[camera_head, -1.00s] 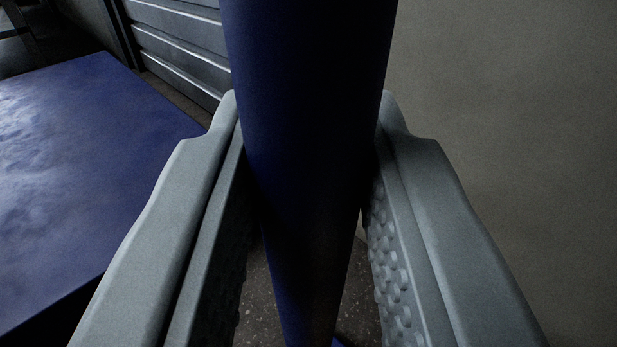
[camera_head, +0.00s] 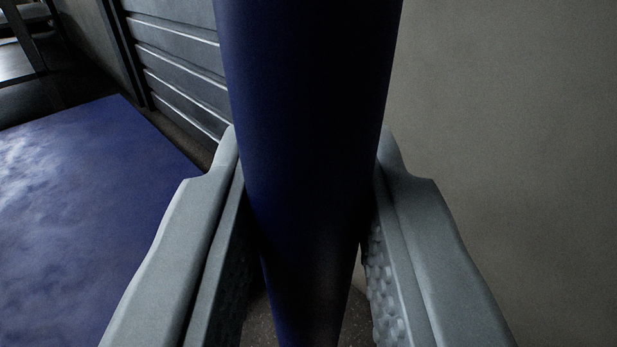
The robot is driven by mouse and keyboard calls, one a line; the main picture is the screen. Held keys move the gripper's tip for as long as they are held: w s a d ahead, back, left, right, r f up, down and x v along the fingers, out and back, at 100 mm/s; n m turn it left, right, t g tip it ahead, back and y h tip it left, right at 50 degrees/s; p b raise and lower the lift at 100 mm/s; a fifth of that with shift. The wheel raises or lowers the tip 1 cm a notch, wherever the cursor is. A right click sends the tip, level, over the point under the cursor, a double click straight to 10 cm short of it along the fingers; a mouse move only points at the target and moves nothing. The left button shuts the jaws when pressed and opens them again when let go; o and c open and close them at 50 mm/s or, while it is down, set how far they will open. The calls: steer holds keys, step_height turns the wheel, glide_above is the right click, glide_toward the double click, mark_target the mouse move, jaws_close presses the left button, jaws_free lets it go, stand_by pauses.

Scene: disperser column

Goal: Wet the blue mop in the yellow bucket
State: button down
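The long dark blue handle of the blue mop (camera_head: 310,90) runs from the top of the picture down through the middle and narrows toward the bottom. My gripper (camera_head: 310,165) has one grey finger on each side of it, close against the handle, and looks shut on it. The mop's head is not in view. The yellow bucket is not in view.
A low, flat blue surface (camera_head: 90,220) lies on the left. Behind it is a ribbed grey shutter or panel (camera_head: 180,60). A plain grey-brown wall (camera_head: 510,130) fills the right side. A little speckled floor shows at the bottom.

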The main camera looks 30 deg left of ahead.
step_height(320, 180, up, 10)
stand_by(1.1)
steer(key=shift+d+f, duration=0.1)
steer(key=s+d+f+m+h, duration=0.25)
steer(key=d+h, duration=0.25)
steer(key=d, duration=0.4)
steer(key=s+d+f+m+t+h, duration=0.1)
steer(key=s+d+m+h, duration=0.3)
steer(key=d, duration=0.6)
steer(key=s+d+f+m+h, duration=0.25)
steer(key=s+d+h, duration=0.2)
steer(key=d, duration=0.45)
steer(key=shift+w+f, duration=0.2)
steer(key=shift+f, duration=1.05)
steer(key=shift+w+f, duration=0.2)
steer(key=shift+f, duration=1.6)
steer(key=shift+r, duration=0.1)
